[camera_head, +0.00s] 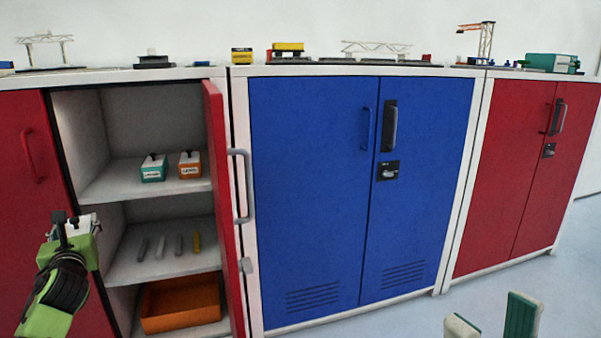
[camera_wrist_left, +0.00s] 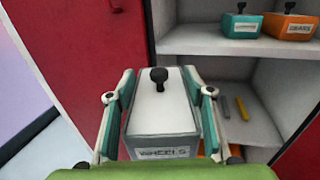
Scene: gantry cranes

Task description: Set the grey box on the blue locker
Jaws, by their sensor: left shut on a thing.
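The grey box (camera_wrist_left: 162,105), pale with a black knob and a "WHEELS" label, is between the fingers of my left gripper (camera_wrist_left: 160,92), which is shut on it. In the head view my left gripper (camera_head: 72,232) is at the lower left, in front of the open red locker; the box (camera_head: 84,224) is partly hidden there. The blue locker (camera_head: 308,185) stands in the middle with both doors closed, to the right of my left gripper. My right gripper (camera_head: 492,318) shows only its fingertips at the bottom right, apart with nothing visible between them.
The open red locker (camera_head: 92,188) holds a teal box (camera_head: 153,170), an orange box (camera_head: 190,167), several bars and an orange tray (camera_head: 180,318). Its open door (camera_head: 222,190) stands beside the blue locker. A yellow block (camera_head: 242,56) and crane models (camera_head: 376,50) occupy the locker tops.

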